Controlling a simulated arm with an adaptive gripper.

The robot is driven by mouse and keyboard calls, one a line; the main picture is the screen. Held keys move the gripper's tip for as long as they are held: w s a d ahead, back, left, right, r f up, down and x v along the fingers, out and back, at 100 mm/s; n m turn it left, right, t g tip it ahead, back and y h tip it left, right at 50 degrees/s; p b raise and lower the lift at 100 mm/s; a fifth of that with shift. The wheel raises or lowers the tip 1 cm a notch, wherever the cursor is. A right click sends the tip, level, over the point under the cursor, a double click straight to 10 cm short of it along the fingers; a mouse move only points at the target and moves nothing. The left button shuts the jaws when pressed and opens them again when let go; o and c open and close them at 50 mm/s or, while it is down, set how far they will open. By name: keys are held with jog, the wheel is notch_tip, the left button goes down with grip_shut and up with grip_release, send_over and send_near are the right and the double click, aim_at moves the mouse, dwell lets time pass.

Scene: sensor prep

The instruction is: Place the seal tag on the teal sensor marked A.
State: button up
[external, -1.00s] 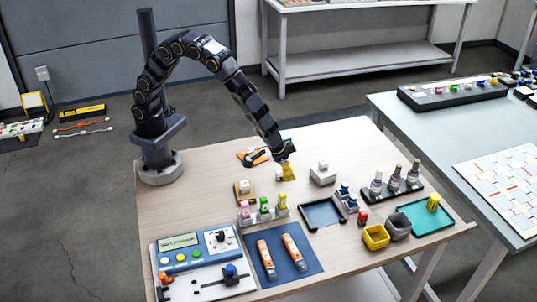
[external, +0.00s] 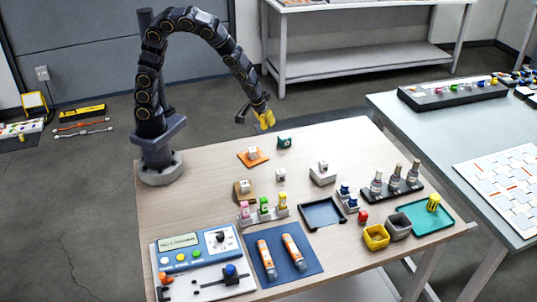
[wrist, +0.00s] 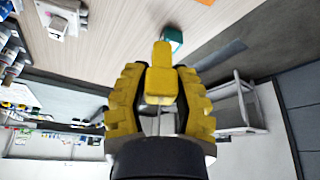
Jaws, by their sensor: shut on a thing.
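My gripper (external: 263,120) is raised above the far edge of the table, left of the teal sensor. In the wrist view its yellow ribbed fingers (wrist: 160,100) are shut on a small yellow piece (wrist: 160,72), which looks like the seal tag; I see no marking on it. The teal sensor (external: 284,141) stands on the wooden table near the far edge. A teal block, seemingly this sensor, also shows in the wrist view (wrist: 174,41), partly hidden behind the yellow piece. The held piece is apart from the sensor. The letter on the sensor is too small to read.
A white block on an orange pad (external: 262,158) lies left of and nearer than the sensor. A small white block (external: 281,175) and a grey block (external: 322,178) stand nearer. Bottles, bins and a dark tray (external: 323,227) fill the right side.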

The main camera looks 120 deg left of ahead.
jog(key=s+a+r+n+g, duration=0.1)
jog(key=s+a+n, duration=0.25)
jog(key=s, duration=0.45)
send_over(285, 135)
jog(key=f, duration=0.8)
jog(key=shift+s+d+f, duration=0.3)
jog(key=shift+d+f, duration=0.05)
jog(key=shift+w+a+f, duration=0.35)
jog(key=shift+f, duration=1.75)
jog(key=shift+f, duration=0.15)
jog(key=o, duration=0.7)
